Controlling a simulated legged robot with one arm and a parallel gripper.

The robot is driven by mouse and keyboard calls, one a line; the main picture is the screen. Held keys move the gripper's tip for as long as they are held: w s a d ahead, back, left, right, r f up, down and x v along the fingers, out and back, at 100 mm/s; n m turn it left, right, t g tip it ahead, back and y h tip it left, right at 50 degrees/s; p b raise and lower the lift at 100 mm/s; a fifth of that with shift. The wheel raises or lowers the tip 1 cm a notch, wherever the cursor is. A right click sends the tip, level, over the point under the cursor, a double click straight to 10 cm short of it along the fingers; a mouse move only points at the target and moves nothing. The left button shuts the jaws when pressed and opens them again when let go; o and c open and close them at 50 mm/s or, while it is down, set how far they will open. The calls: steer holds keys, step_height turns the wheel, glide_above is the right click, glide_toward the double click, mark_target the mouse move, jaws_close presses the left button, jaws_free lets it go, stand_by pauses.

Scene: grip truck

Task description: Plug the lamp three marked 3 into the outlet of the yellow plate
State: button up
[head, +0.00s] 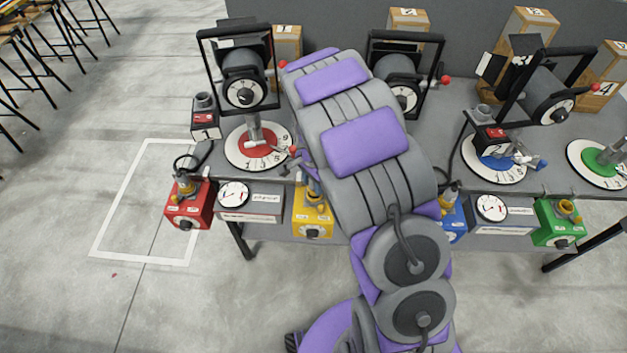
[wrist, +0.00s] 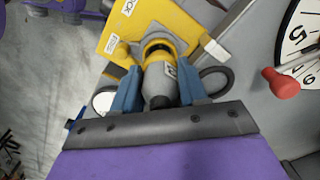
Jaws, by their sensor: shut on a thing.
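My gripper (wrist: 158,88) is shut on a grey plug (wrist: 160,84), with one blue finger on each side. The plug bears a mark that I cannot read clearly. Its far end meets the round yellow outlet of the yellow plate (wrist: 122,35); I cannot tell how deep it sits. In the head view the yellow plate (head: 312,224) is at the front edge of the table, left of my arm. My arm hides most of the gripper and plug there. A dark lamp (head: 540,90) stands at the right, before a crate marked 3 (head: 532,25).
A red outlet box (head: 188,206) and a gauge box (head: 250,202) are left of the yellow plate. Blue (head: 453,220) and green (head: 557,225) boxes are to the right. A red dial (head: 257,145) lies behind the yellow plate. The floor in front is clear.

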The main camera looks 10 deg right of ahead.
steer(key=shift+f, duration=1.3)
steer(key=o, duration=1.2)
steer(key=shift+o, duration=1.2)
steer(key=shift+s, duration=0.15)
steer(key=shift+c, duration=0.6)
steer(key=shift+r+p, duration=0.3)
steer(key=shift+o, duration=0.6)
steer(key=shift+r, duration=0.55)
steer(key=shift+d+r+p, duration=0.1)
steer(key=shift+r+p, duration=0.2)
steer(key=shift+p, duration=0.05)
steer(key=shift+r+p, duration=0.6)
steer(key=shift+r, duration=0.75)
